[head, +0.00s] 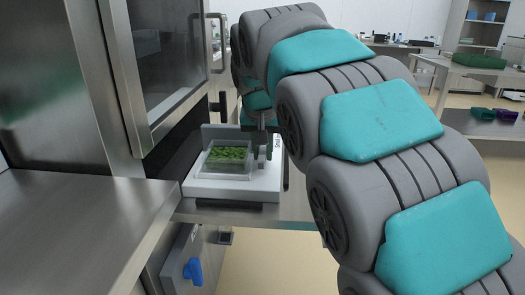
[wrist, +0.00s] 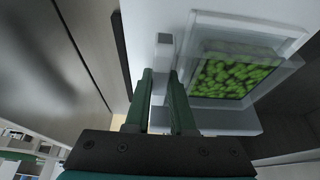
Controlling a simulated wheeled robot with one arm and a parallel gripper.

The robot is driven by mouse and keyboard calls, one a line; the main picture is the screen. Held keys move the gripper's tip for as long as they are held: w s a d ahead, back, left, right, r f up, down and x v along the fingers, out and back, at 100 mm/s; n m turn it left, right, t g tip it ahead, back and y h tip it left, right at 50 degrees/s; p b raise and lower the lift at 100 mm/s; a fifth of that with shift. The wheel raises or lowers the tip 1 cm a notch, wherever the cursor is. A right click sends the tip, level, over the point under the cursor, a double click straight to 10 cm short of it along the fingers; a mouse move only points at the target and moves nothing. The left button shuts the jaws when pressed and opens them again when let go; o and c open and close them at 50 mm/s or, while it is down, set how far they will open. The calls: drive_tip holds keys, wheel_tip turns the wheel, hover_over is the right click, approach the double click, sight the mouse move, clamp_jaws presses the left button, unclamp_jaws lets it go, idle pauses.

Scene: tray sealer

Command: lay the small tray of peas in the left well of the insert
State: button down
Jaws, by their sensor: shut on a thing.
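A small clear tray of peas (head: 225,173) sits level at the left part of a white block (head: 236,190), which seems to be the insert. I cannot tell how deep the tray sits in a well. In the wrist view the tray (wrist: 248,26) lies right of my fingers, peas facing up. My gripper (head: 262,158) is just right of the tray in the head view, pointing down. In the wrist view my gripper (wrist: 162,78) is shut on a light grey narrow piece (wrist: 164,48) beside the tray. Whether that piece joins the tray is hidden.
A steel machine with a glass door (head: 170,55) stands behind and left of the block. A steel counter (head: 75,225) fills the near left. A blue knob (head: 193,271) is on the front below. Open floor lies to the right.

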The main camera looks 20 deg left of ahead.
drive_tip(key=c, duration=0.7)
unclamp_jaws()
drive_tip(key=c, duration=0.3)
drive_tip(key=shift+r+p, duration=1.9)
drive_tip(key=shift+r, duration=1.65)
